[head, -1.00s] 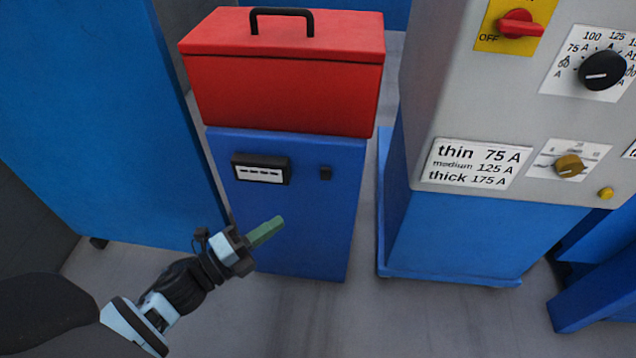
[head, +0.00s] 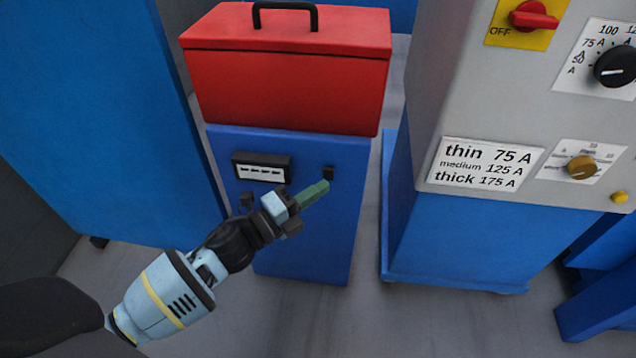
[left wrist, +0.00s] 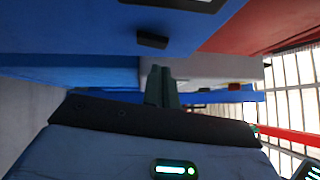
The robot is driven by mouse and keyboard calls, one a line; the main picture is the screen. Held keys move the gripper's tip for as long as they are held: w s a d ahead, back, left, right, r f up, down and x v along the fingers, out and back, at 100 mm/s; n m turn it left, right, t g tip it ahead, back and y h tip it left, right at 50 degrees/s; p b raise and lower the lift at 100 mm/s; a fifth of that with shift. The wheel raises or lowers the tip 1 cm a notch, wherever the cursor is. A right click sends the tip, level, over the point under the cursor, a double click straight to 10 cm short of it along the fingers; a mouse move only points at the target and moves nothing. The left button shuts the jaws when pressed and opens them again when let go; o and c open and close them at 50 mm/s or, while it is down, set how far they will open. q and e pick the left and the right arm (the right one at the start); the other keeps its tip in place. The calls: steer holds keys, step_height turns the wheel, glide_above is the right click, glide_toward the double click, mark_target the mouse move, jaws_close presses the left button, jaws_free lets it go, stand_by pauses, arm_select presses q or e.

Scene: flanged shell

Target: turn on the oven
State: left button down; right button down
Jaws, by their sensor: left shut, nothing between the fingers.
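The oven is most likely the small blue cabinet (head: 330,235) with a dark display (head: 261,168) showing dashes and a small black switch (head: 329,173) at its upper right. My left gripper (head: 318,189) is shut and empty, its green fingertips just below and left of the switch in the head view. I cannot tell whether they touch it. In the left wrist view the switch (left wrist: 152,40) stands out from the blue front, apart from the shut green fingers (left wrist: 162,85). My right gripper is not in view.
A red toolbox (head: 285,75) with a black handle sits on the blue cabinet. A grey and blue machine (head: 430,100) with a red switch (head: 533,15) and dials stands at the right. A tall blue cabinet (head: 90,110) stands at the left. Grey floor lies between them.

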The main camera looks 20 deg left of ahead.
mark_target(328, 174)
arm_select(q)
steer(key=shift+w+a+r, duration=0.1)
steer(key=shift+w+a, duration=0.05)
steer(key=shift+w, duration=0.4)
steer(key=shift+w+a+r, duration=0.1)
steer(key=shift+w+a, duration=0.05)
steer(key=shift+w, duration=0.35)
steer(key=shift+r, duration=0.1)
steer(key=shift+w+r+n+g+p, duration=0.3)
steer(key=shift+r+p, duration=0.1)
steer(key=shift+p, duration=0.6)
steer(key=shift+f, duration=0.4)
steer(key=shift+s, duration=0.1)
